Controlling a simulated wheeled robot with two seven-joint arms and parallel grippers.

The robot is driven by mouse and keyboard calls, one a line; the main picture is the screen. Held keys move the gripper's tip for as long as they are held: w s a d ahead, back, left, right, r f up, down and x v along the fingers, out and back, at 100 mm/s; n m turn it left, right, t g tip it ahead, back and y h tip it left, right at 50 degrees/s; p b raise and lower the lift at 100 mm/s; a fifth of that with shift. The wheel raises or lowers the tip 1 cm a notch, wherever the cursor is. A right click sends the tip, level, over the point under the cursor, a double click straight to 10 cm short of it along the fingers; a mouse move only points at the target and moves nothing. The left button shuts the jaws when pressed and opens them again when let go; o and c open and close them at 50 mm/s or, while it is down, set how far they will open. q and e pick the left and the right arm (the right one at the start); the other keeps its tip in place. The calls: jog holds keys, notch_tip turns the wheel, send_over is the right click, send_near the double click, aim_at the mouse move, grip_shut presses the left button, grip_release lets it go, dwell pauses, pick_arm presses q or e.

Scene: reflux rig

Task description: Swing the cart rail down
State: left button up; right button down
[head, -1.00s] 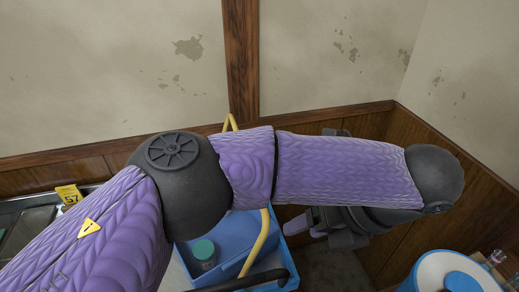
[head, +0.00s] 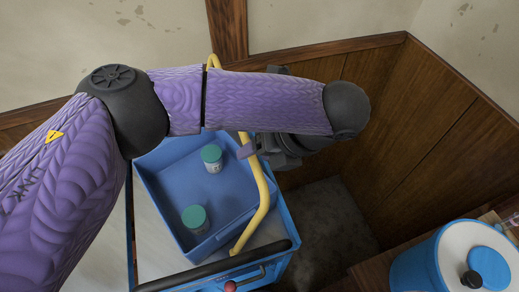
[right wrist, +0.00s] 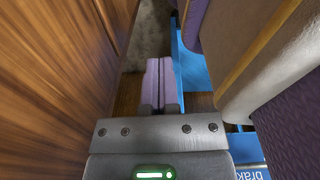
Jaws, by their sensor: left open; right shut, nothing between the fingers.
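The yellow cart rail (head: 262,190) stands raised along the right side of the blue cart (head: 285,235) in the head view. Its middle part passes behind my left forearm. My left gripper (head: 246,150) is open at the rail, just below my forearm. One lavender finger overlaps the rail in the picture; I cannot tell whether it touches. The other finger is hidden. In the right wrist view my right gripper (right wrist: 161,82) has its lavender fingers together and empty, between a wood panel and blue parts.
Two teal-lidded jars (head: 211,157) (head: 195,218) stand in the cart's blue tray (head: 165,205). A black bar (head: 220,266) crosses the cart's near end. A blue container with a white lid (head: 452,250) stands at lower right. Wood-panelled walls (head: 410,140) close off the corner.

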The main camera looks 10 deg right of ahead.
pick_arm(q)
grip_shut()
dwell(1.4)
